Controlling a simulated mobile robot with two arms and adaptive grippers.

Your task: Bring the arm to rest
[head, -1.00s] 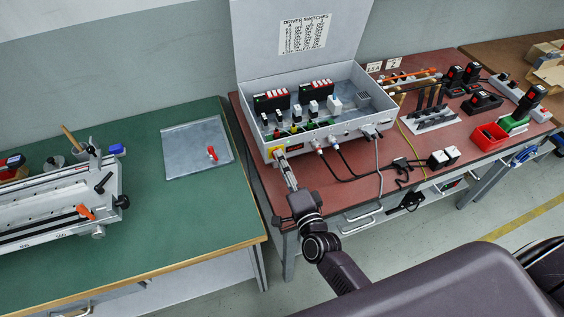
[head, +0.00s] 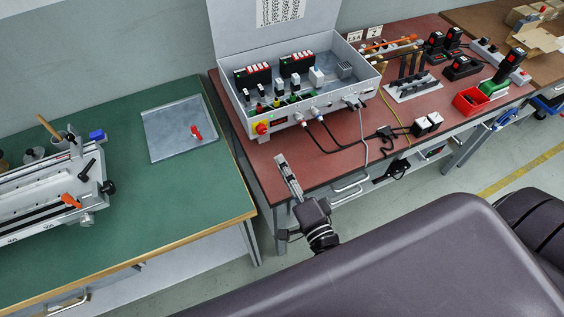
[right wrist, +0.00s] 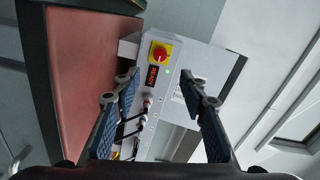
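My right gripper (head: 281,160) is over the front left edge of the red-topped bench, apart from the grey control box (head: 340,106). In the right wrist view the two fingers of this gripper (right wrist: 160,80) stand apart with nothing between them. The red rotary switch on its yellow plate (head: 262,128) is on the box's front left, beyond the fingers. It also shows in the right wrist view (right wrist: 160,52), with a lit green lamp beside it. My left gripper is not in view.
The red bench (head: 343,160) carries cables, a red bin (head: 469,101) and black tools. The green bench (head: 195,204) at left holds a metal plate (head: 178,125) and a clamping fixture (head: 45,200). Open floor shows between the bench and my body.

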